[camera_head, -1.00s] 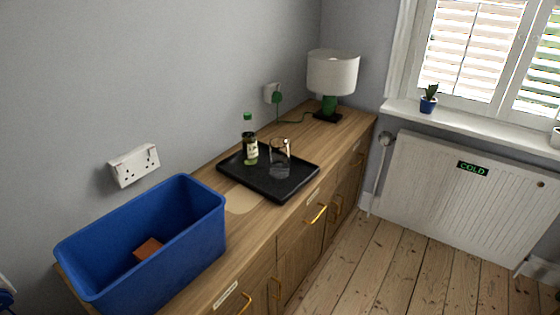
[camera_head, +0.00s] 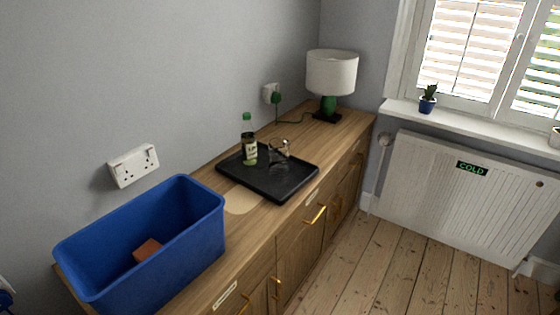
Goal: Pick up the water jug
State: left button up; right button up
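A clear glass vessel (camera_head: 279,154), which looks like the water jug, stands on a black tray (camera_head: 285,190) on the wooden cabinet. Its outline is faint and see-through, so its handle and any contents are hard to make out. A green bottle (camera_head: 249,142) with a pale label and green cap stands on the same tray, just left of the jug. Neither of my grippers is in view.
A blue bin (camera_head: 185,240) with a brown item (camera_head: 147,250) inside stands at the near left of the cabinet top (camera_head: 352,118). A lamp (camera_head: 332,75) stands at the far end. Floorboards (camera_head: 375,260) in front are clear. A radiator (camera_head: 465,200) is right.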

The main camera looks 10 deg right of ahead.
aim_at(281, 156)
jog(key=l+u, duration=0.15)
jog(key=u, duration=0.2)
jog(key=i+l+u, duration=0.1)
jog(key=u, duration=0.25)
jog(key=l+u, duration=0.55)
jog(key=l, duration=0.3)
jog(key=k+l+u, duration=0.1)
jog(key=l+u, duration=0.15)
jog(key=l, duration=0.2)
jog(key=i+l, duration=0.1)
jog(key=l, duration=0.2)
jog(key=i+l, duration=0.25)
jog(key=l, duration=0.3)
